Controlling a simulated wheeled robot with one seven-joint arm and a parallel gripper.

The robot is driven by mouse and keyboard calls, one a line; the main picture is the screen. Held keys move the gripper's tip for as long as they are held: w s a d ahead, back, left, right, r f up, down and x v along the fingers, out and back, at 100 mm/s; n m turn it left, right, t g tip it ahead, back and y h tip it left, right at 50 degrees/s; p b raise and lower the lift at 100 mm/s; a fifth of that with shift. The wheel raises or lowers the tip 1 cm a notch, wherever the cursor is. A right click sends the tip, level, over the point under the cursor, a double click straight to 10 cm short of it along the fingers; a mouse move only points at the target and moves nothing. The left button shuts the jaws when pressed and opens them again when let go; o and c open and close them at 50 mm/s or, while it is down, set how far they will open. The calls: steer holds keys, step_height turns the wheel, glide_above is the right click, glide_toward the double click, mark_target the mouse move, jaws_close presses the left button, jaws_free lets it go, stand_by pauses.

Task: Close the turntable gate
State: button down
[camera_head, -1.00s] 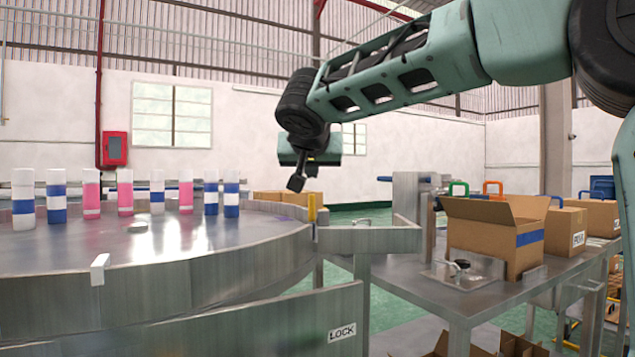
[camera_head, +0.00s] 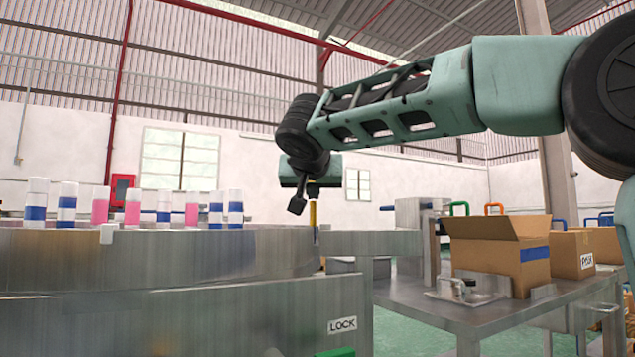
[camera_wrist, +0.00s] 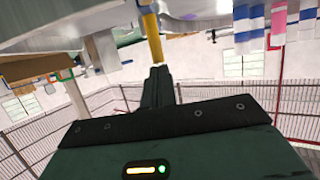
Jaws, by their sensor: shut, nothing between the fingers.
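The turntable (camera_head: 150,262) fills the left of the head view, seen nearly edge-on. A yellow upright bar (camera_head: 313,216), which seems to be the gate's handle, stands at its right edge where a metal chute (camera_head: 370,243) begins. My gripper (camera_head: 297,206) is shut and empty, pointing down just left of the bar in the head view. In the wrist view my closed fingers (camera_wrist: 158,75) line up with the end of the yellow bar (camera_wrist: 152,38). I cannot tell whether they touch. The gate plate itself is not clearly visible.
Several blue-white and pink-white cans (camera_head: 101,207) stand on the turntable. A panel below carries a LOCK label (camera_head: 342,325). On the right, a metal table (camera_head: 420,297) holds an open cardboard box (camera_head: 500,252) and a small clamp fixture (camera_head: 465,288).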

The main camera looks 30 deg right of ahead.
steer(key=shift+a+f, duration=0.15)
steer(key=shift+f, duration=0.25)
steer(key=p+v, duration=0.3)
steer(key=v, duration=1.4)
steer(key=shift+s+r, duration=0.2)
steer(key=shift+r, duration=0.25)
